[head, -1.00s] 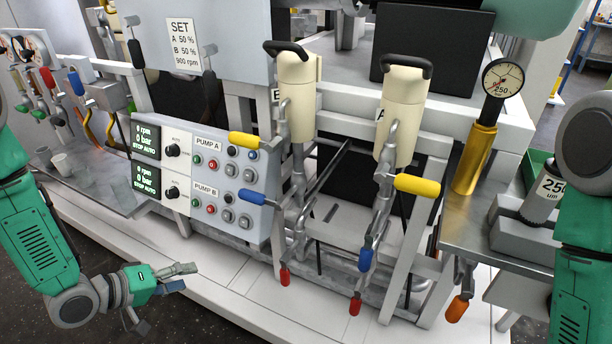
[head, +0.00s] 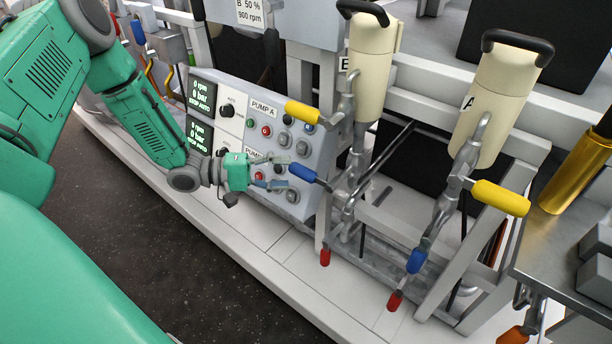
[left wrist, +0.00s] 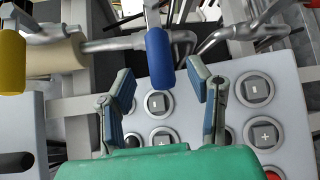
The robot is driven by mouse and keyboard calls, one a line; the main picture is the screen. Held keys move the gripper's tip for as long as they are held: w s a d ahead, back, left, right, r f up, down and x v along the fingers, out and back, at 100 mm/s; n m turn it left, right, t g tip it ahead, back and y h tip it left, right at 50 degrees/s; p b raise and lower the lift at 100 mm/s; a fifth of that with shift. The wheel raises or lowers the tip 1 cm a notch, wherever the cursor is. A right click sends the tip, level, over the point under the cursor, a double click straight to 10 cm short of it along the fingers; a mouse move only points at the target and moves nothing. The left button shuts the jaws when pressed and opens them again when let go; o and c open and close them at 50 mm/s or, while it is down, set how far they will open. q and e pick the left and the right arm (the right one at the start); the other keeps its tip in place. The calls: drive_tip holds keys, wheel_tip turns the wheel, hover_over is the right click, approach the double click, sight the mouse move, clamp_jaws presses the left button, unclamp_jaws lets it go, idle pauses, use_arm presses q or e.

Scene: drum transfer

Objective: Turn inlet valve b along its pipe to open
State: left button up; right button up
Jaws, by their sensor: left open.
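Filter B (head: 368,70) is the cream cylinder beside the B label. Its pipe carries a blue lever (head: 303,173) pointing left, across the pipe, and a yellow lever (head: 302,113) above it. No label tells which is the inlet. My left gripper (head: 285,172) is open and empty, its fingers pointing at the blue lever's tip. In the left wrist view the blue lever (left wrist: 160,58) hangs between the two open fingers (left wrist: 158,78), seemingly near the fingertips; I cannot tell whether they touch. The yellow lever (left wrist: 11,62) is at the left edge. My right gripper is out of view.
The pump panel (head: 238,128) with buttons and knobs is close behind my left gripper. Filter A (head: 497,105) stands to the right; its blue lever (head: 416,260) points down along the pipe. Red levers (head: 325,257) hang lower. The floor (head: 170,240) is clear.

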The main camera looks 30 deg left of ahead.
sight(294, 173)
use_arm(q)
drive_tip(key=x, duration=0.3)
drive_tip(key=shift+w+f+b, duration=0.25)
drive_tip(key=shift+w+b, duration=0.1)
drive_tip(key=shift+b, duration=0.05)
drive_tip(key=shift+w+d, duration=0.3)
drive_tip(key=shift+d, duration=0.25)
drive_tip(key=shift+d+r, duration=0.1)
drive_tip(key=shift+d, duration=0.2)
drive_tip(key=shift+a, duration=0.15)
clamp_jaws()
